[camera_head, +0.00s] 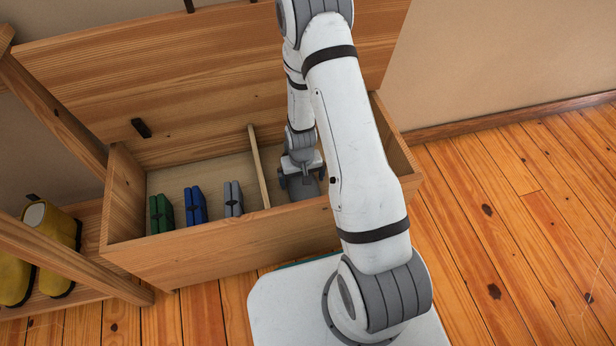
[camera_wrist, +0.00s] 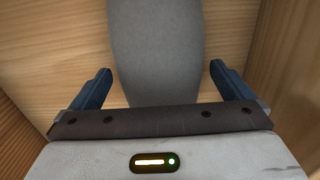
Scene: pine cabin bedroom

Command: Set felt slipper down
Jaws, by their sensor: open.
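A grey felt slipper (camera_wrist: 156,50) lies on the wooden floor of the chest's right compartment, seen in the wrist view. In the head view only a small grey part of it (camera_head: 304,189) shows under my gripper. My gripper (camera_head: 300,179) is down inside that compartment. In the wrist view its two blue fingers (camera_wrist: 158,82) stand open on either side of the slipper, with a gap to it on both sides. The slipper's near end is hidden behind the gripper body. The wooden chest (camera_head: 225,250) stands with its lid (camera_head: 200,70) raised.
A thin divider (camera_head: 259,168) splits the chest. Its left compartment holds green (camera_head: 161,213), blue (camera_head: 195,206) and grey (camera_head: 233,199) folded items. Yellow boots (camera_head: 50,240) stand on a low shelf at left. The plank floor (camera_head: 520,220) at right is clear.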

